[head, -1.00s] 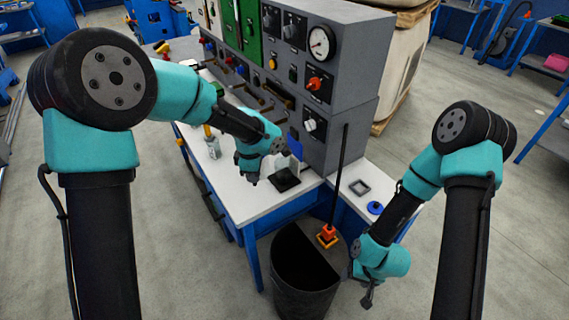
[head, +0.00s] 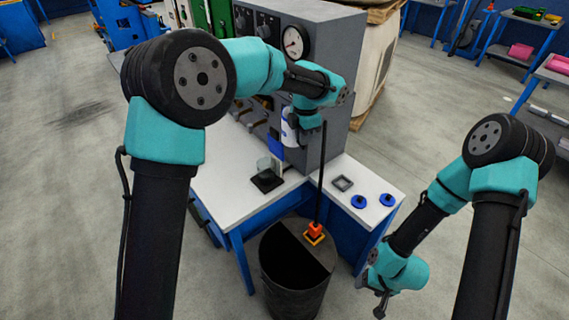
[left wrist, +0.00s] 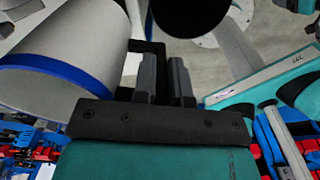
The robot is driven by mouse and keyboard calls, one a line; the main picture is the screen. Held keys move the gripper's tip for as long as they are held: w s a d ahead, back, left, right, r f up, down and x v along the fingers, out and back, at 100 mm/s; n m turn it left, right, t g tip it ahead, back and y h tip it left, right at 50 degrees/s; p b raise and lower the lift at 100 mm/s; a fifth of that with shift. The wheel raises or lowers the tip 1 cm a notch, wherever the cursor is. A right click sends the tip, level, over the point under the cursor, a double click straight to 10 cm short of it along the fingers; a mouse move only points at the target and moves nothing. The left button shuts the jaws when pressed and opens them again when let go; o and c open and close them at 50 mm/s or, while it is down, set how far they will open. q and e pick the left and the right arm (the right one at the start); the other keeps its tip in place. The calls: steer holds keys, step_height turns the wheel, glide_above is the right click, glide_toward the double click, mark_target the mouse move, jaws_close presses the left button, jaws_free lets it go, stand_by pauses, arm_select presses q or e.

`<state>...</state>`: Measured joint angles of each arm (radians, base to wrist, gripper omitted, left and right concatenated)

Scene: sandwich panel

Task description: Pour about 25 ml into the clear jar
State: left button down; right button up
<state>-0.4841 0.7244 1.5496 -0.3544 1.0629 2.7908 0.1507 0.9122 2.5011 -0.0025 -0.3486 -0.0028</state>
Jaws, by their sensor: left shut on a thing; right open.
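The clear jar (head: 269,164) stands on a black square pad (head: 268,183) on the white bench in the head view. My left gripper (head: 306,116) is shut on a white container with a blue band (head: 289,128), held above the bench, up and to the right of the jar in the picture. In the left wrist view, the container (left wrist: 55,65) shows large at the left with its blue rim, and a dark handle lies by the fingers (left wrist: 166,80). Its contents are hidden. My right gripper (head: 381,303) is open and empty, low beside the bin.
A grey control panel (head: 345,65) rises just behind the container. A grey square frame (head: 342,184) and blue discs (head: 358,201) (head: 387,199) lie on the right side bench.

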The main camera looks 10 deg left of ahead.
mark_target(285, 120)
arm_select(q)
steer(key=shift+w+d+r, duration=0.1)
steer(key=shift+w+d, duration=0.1)
steer(key=shift+w, duration=0.05)
steer(key=shift+a, duration=0.15)
steer(key=a+r+h, duration=0.1)
steer(key=a+h, duration=0.1)
steer(key=a+r+h, duration=0.1)
steer(key=r+h, duration=0.1)
steer(key=a+r+h, duration=0.1)
steer(key=a+h, duration=0.1)
steer(key=h, duration=0.1)
steer(key=shift+a+r, duration=0.35)
steer(key=shift+r, duration=0.05)
steer(key=shift+s+a+f+h, duration=0.1)
steer(key=shift+a+h, duration=0.4)
steer(key=shift+h, duration=0.65)
steer(key=shift+w+a+f+h, duration=0.1)
steer(key=shift+a+h, duration=0.35)
steer(key=shift+h, duration=0.75)
steer(key=shift+s+a+h, duration=0.1)
steer(key=shift+a+h, duration=0.4)
steer(key=shift+h, duration=0.65)
